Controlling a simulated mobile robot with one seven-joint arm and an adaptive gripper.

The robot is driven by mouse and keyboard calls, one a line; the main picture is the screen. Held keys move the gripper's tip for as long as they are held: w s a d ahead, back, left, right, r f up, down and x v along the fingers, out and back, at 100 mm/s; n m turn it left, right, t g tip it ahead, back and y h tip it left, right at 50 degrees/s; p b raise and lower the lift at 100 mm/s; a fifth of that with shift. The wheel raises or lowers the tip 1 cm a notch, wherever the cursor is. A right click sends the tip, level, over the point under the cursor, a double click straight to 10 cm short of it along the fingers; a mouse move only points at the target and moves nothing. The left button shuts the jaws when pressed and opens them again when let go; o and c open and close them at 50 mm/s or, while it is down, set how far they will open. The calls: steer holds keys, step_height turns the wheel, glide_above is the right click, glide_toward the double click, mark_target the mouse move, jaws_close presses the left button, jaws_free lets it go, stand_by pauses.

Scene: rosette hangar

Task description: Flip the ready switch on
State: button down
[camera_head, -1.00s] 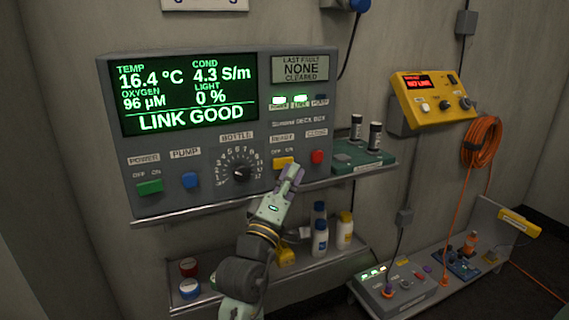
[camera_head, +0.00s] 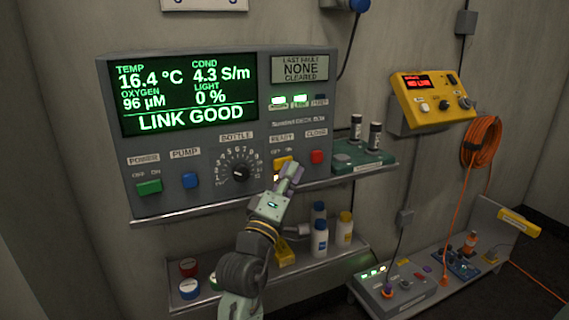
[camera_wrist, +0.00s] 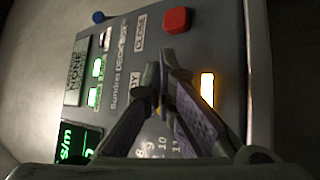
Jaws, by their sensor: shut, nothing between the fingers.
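The ready switch (camera_head: 282,162) is a yellow rocker under the READY label on the grey deck box (camera_head: 205,145). My gripper (camera_head: 293,170) is shut and empty, with its purple-padded fingers at the front of the switch and partly covering it. In the wrist view, a bright amber glow (camera_wrist: 207,88) shows beside the shut fingers (camera_wrist: 163,78). I cannot tell whether the fingertips touch the switch, and its ON or OFF position is unclear.
The red CLOSE button (camera_head: 317,157) is just right of the switch and also shows in the wrist view (camera_wrist: 176,20). The bottle dial (camera_head: 240,172) is to the left. A shelf edge (camera_head: 240,203) runs below, with bottles (camera_head: 321,238) underneath.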

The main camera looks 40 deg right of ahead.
steer(key=shift+a, duration=0.2)
steer(key=shift+s+a, duration=0.2)
steer(key=shift+s, duration=0.15)
steer(key=s, duration=0.1)
steer(key=s+a+p, duration=0.1)
steer(key=s, duration=0.2)
steer(key=shift+s+a+p, duration=0.35)
steer(key=shift+p, duration=0.05)
steer(key=shift+f, duration=0.1)
stand_by(0.6)
